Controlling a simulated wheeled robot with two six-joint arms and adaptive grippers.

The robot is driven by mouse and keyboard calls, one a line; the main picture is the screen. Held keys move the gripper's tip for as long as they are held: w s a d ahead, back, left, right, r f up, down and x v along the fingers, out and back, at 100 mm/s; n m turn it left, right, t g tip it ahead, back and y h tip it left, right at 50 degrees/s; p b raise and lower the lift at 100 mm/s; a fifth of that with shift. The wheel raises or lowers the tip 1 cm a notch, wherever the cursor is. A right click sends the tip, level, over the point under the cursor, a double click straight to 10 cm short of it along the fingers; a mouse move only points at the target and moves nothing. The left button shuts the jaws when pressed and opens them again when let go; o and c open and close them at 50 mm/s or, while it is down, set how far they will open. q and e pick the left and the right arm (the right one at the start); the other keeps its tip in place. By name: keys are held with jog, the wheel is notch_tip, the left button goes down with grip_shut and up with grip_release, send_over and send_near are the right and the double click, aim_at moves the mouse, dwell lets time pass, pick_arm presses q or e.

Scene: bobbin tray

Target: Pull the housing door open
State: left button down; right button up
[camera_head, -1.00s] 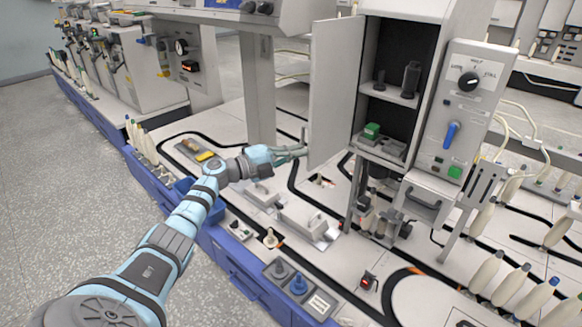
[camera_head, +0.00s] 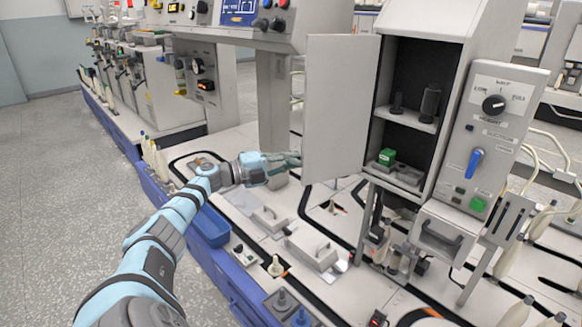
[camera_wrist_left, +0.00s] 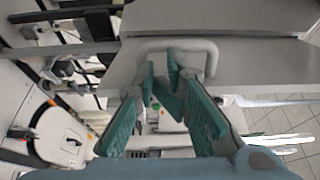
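The housing (camera_head: 452,50) is a grey-white cabinet with a dark inside. Its door (camera_head: 337,105) stands wide open, swung out to the left. My left gripper (camera_head: 294,160) is at the lower free edge of the door; its fingertips are partly hidden there in the head view. In the left wrist view, the pale loop handle (camera_wrist_left: 180,43) stands on the door panel (camera_wrist_left: 255,58). The teal fingers of my left gripper (camera_wrist_left: 162,68) converge with their tips close together, inside or against the loop. I cannot see them pinching the bar. My right gripper is out of view.
Inside the housing are dark bobbin-like parts on a shelf (camera_head: 408,119) and a green block (camera_head: 387,157). A control panel (camera_head: 487,130) with a blue lever is at the right. Grey lidded boxes (camera_head: 312,247) and a blue bin (camera_head: 208,228) are below the door.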

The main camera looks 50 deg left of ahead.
pick_arm(q)
jog(key=v, duration=0.6)
jog(key=shift+s+a, duration=0.3)
jog(key=shift+f, duration=0.1)
